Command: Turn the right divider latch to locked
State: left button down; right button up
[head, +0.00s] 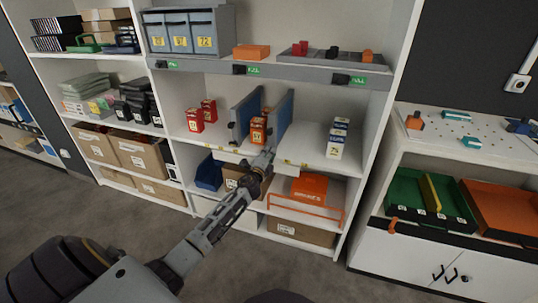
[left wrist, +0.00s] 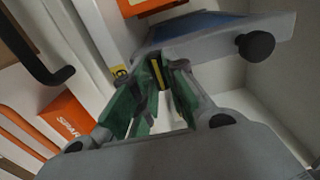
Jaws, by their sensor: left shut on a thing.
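Two upright blue dividers stand on the middle shelf in the head view, the left divider (head: 246,117) and the right divider (head: 285,113). My left gripper (head: 267,152) is at the shelf front, near the foot of the right divider, and hides that part. In the left wrist view my left gripper (left wrist: 160,88) has its green-lined fingers shut on a small dark piece with a yellow stripe, the right divider latch (left wrist: 159,74). Its exact angle cannot be told. A blue divider face (left wrist: 188,27) shows behind it. My right gripper is not in view.
A red-orange carton (head: 258,129) stands between the dividers, and white cartons (head: 336,140) stand to their right. An orange bin (head: 309,187) sits below the shelf. A dark round knob (left wrist: 255,46) sticks out beside the fingers in the left wrist view.

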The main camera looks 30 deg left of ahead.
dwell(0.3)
pick_arm(q)
jog(key=c, duration=1.4)
grip_release()
jog(key=shift+c, duration=0.2)
jog(key=shift+s, duration=0.15)
jog(key=v, duration=1.1)
jog(key=shift+s, duration=0.35)
jog(key=shift+d+f, duration=0.1)
